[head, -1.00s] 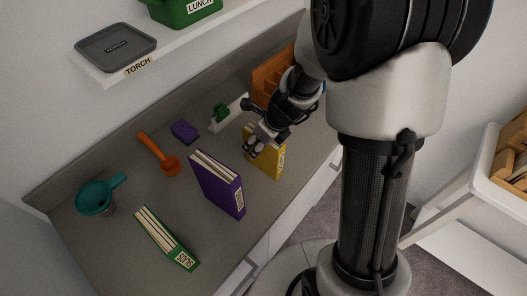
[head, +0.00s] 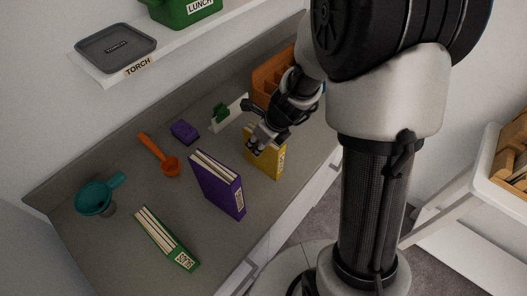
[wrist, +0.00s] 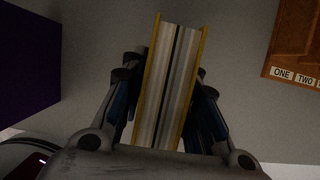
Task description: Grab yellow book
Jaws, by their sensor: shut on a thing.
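The yellow book (head: 269,160) stands upright on the grey counter (head: 112,238), right of the purple book. My gripper (head: 262,143) is at its top edge, with the fingers on either side. In the wrist view the yellow book (wrist: 169,85) shows its pale page edges and thin yellow covers between my two fingers (wrist: 165,100). The fingers are shut on it. My gripper hides part of the book's top in the head view. I cannot tell any gap between the book and the counter.
A wooden organiser (head: 272,78) is behind my gripper.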

